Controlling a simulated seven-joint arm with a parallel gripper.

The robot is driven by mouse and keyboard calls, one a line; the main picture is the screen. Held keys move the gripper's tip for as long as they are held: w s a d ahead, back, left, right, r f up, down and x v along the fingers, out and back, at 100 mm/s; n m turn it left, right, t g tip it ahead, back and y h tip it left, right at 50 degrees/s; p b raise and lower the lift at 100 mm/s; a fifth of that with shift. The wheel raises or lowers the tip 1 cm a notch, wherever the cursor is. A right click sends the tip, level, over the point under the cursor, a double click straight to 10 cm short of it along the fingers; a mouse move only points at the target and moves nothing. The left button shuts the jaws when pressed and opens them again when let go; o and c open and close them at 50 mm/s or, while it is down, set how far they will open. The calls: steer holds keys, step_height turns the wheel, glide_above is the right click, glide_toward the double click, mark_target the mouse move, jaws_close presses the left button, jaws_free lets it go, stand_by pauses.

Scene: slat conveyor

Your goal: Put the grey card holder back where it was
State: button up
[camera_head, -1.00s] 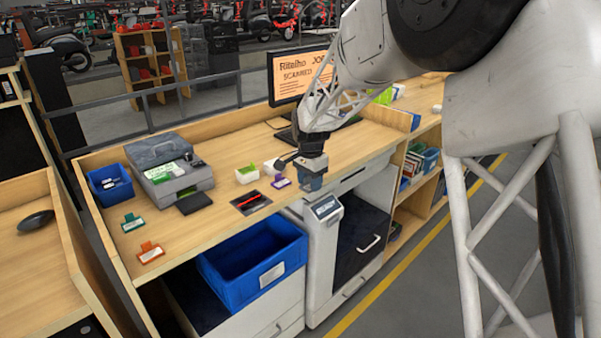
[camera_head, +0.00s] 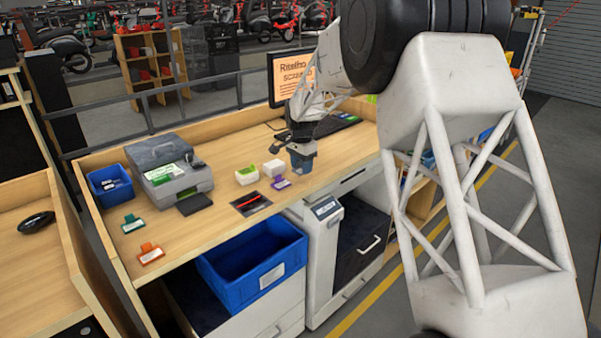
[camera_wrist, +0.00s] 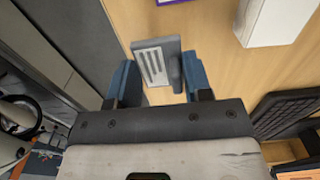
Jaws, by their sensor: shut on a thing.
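The grey card holder (camera_wrist: 153,64), with a white label bearing dark lines, is between the blue fingers of my gripper (camera_wrist: 160,85) in the wrist view. My gripper is shut on it. In the head view my gripper (camera_head: 302,163) is over the front part of the counter, right of the white boxes; the grey card holder cannot be made out there. Other holders lie on the counter: a purple one (camera_head: 281,183) close to the left of my gripper, a green one (camera_head: 132,223) and an orange one (camera_head: 150,253) at the left end.
A white box (camera_head: 273,168) and a green-and-white box (camera_head: 247,175) stand left of my gripper. A dark mat (camera_head: 243,208) with a red pen lies at the front edge. A monitor (camera_head: 290,75) and keyboard (camera_head: 335,124) are behind.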

mark_target(300, 167)
steer(key=shift+w+a, duration=0.1)
steer(key=shift+w, duration=0.3)
steer(key=shift+w, duration=0.1)
steer(key=shift+w, duration=0.2)
steer(key=shift+w+a+f, duration=0.1)
steer(key=shift+f, duration=1.7)
steer(key=shift+f, duration=0.15)
steer(key=o, duration=0.9)
step_height(300, 167, up, 12)
steer(key=shift+r, duration=0.15)
